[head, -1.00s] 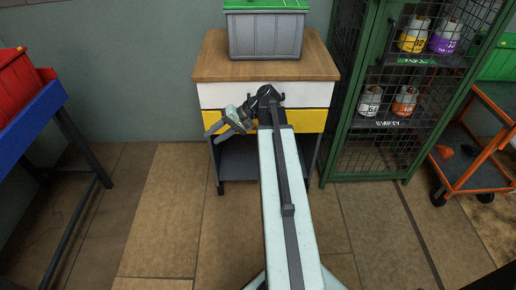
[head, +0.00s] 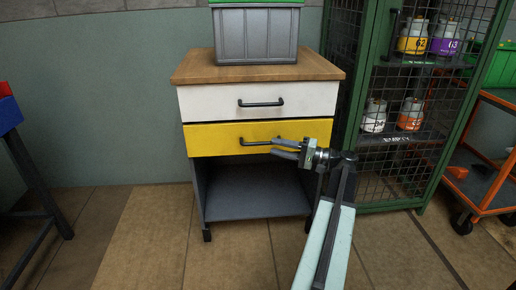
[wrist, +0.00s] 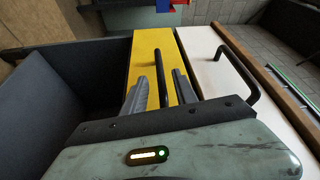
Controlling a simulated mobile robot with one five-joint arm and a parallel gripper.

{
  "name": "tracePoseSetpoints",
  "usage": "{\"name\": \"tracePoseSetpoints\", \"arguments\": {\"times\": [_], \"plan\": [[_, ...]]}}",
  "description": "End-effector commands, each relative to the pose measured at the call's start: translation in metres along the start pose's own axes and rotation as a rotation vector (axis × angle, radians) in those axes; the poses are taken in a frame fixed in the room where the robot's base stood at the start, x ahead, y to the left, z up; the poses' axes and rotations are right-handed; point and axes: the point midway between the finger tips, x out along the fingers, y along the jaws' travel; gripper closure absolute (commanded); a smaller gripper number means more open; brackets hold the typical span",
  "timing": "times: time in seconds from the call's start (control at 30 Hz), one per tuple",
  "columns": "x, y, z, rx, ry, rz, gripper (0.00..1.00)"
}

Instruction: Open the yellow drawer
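The yellow drawer (head: 212,139) is the lower drawer of a wood-topped cabinet and looks shut. Its black bar handle (head: 256,143) shows on its front; the handle's right end is hidden by my gripper (head: 284,148). In the wrist view the yellow drawer front (wrist: 146,50) is turned on its side. The handle (wrist: 159,68) stands between the two fingers of my gripper (wrist: 160,92), with a gap visible on either side. The fingers are open and straddle the bar.
A white drawer (head: 210,100) with its own black handle (head: 261,103) is directly above. A grey bin (head: 256,42) stands on the cabinet top (head: 190,72). An open shelf (head: 255,192) is below. A green mesh cage (head: 381,185) stands close at the right.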

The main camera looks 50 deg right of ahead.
Motion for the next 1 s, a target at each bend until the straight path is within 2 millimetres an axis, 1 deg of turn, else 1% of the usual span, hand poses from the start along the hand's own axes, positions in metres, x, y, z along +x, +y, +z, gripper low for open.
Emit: {"name": "tracePoseSetpoints", "arguments": {"times": [0.1, 0.2, 0.3, 0.43, 0.67, 0.7, 0.77, 0.8, 0.83, 1.0], "plan": [[0.024, -0.001, 0.001, 0.000, -0.004, 0.000, 0.66], [0.043, -0.001, 0.001, 0.001, -0.005, 0.001, 0.66], [0.058, 0.000, 0.001, 0.001, -0.005, 0.001, 0.66], [0.068, 0.000, 0.001, 0.001, -0.003, 0.002, 0.66], [0.070, 0.001, 0.001, 0.001, -0.003, 0.002, 0.66], [0.070, 0.001, 0.001, 0.001, -0.003, 0.002, 0.69], [0.070, 0.001, 0.001, 0.001, -0.004, 0.002, 0.85], [0.070, 0.001, 0.001, 0.001, -0.004, 0.002, 0.96], [0.070, 0.001, 0.001, 0.001, -0.004, 0.002, 1.00], [0.070, 0.001, 0.002, 0.001, -0.004, 0.002, 1.00]]}}
